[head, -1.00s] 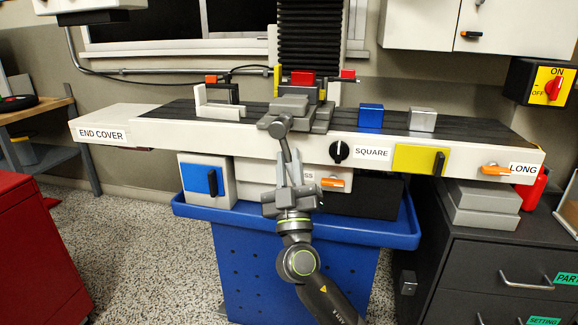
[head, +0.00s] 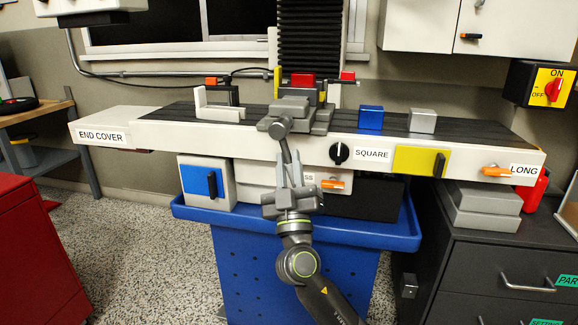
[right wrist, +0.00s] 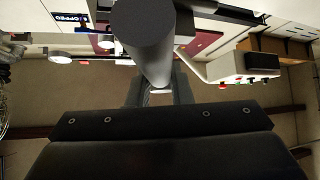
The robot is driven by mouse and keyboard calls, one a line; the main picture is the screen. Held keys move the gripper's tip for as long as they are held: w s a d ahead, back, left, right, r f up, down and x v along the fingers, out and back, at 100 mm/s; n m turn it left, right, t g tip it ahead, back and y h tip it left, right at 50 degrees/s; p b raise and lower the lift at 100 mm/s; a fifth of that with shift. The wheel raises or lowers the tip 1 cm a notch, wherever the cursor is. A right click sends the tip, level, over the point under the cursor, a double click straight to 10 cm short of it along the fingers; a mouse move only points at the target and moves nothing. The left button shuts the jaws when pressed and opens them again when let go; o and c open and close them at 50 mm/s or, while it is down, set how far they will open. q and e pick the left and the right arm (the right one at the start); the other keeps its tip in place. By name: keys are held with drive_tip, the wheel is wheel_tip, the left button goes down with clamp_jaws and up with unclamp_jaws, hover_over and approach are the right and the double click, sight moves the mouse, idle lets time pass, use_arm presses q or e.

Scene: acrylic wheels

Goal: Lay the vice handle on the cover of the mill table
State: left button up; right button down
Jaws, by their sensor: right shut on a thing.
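The vice handle (head: 285,150) is a grey bar with a thicker rounded end at the front of the grey vice (head: 292,108). My right gripper (head: 289,180) is below it in the head view, shut on its lower part. The handle tilts slightly, and I cannot tell if its upper end is still joined to the vice. In the right wrist view the handle is a thick dark grey cylinder (right wrist: 147,38) running down between the fingers (right wrist: 158,92). The white end cover (head: 122,113) is at the left end of the mill table, its top bare. My left gripper is not in view.
A white angle bracket (head: 215,110) stands on the table between the cover and the vice. A blue block (head: 371,118) and a grey block (head: 422,121) sit right of the vice. A blue tray rim (head: 350,236) runs below the table.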

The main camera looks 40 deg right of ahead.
drive_tip(key=shift+w+d+b, duration=0.95)
drive_tip(key=shift+w+d, duration=0.1)
drive_tip(key=shift+d, duration=0.15)
drive_tip(key=c, duration=1.2)
unclamp_jaws()
drive_tip(key=shift+c, duration=0.2)
drive_tip(key=b+v, duration=0.6)
drive_tip(key=v, duration=1.1)
drive_tip(key=shift+f+b, duration=0.2)
drive_tip(key=shift+b, duration=0.1)
drive_tip(key=shift+a, duration=0.15)
